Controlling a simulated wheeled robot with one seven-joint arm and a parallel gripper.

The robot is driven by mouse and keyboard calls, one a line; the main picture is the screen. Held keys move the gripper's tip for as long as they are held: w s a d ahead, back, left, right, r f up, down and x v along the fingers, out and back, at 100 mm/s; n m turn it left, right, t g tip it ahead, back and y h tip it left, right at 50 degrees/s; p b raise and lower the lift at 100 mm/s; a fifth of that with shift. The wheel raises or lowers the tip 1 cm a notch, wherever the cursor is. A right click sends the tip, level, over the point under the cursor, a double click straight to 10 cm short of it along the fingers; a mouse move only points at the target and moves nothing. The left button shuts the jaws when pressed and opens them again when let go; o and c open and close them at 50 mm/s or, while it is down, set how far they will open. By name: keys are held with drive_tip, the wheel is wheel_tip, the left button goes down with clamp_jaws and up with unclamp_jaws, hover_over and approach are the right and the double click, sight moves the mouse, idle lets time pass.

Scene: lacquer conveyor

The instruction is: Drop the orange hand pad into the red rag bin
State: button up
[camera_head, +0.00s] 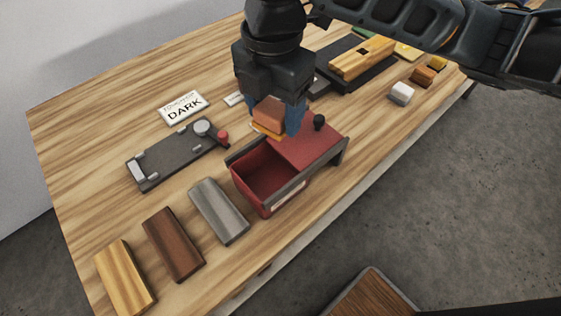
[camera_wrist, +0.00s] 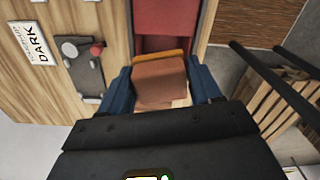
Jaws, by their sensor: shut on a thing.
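My gripper (camera_head: 273,122) points down with its blue fingers on either side of the orange hand pad (camera_head: 268,114), a brown-orange block with a yellow-orange layer. The wrist view shows the pad (camera_wrist: 160,76) held between the fingers. The red rag bin (camera_head: 262,180) stands near the table's front edge. Its red lid (camera_head: 310,145), with a black knob, covers the right part, and the left part is open. The pad hangs above the bin's back side near the lid; its exact height over the bin is hard to tell. The bin (camera_wrist: 167,20) also shows in the wrist view.
A grey plate with a round dial and red knob (camera_head: 222,135) lies left of the bin, below a "DARK" sign (camera_head: 183,107). A grey block (camera_head: 218,210), a brown block (camera_head: 172,243) and a light wood block (camera_head: 124,277) lie in front-left. Small blocks (camera_head: 401,93) sit at right.

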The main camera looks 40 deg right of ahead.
drive_tip(key=shift+f+b, duration=1.4)
drive_tip(key=shift+f, duration=0.75)
drive_tip(key=o, duration=1.1)
drive_tip(key=shift+r, duration=0.1)
wheel_tip(320, 180, up, 8)
drive_tip(key=shift+f, duration=0.15)
drive_tip(key=shift+s, duration=0.15)
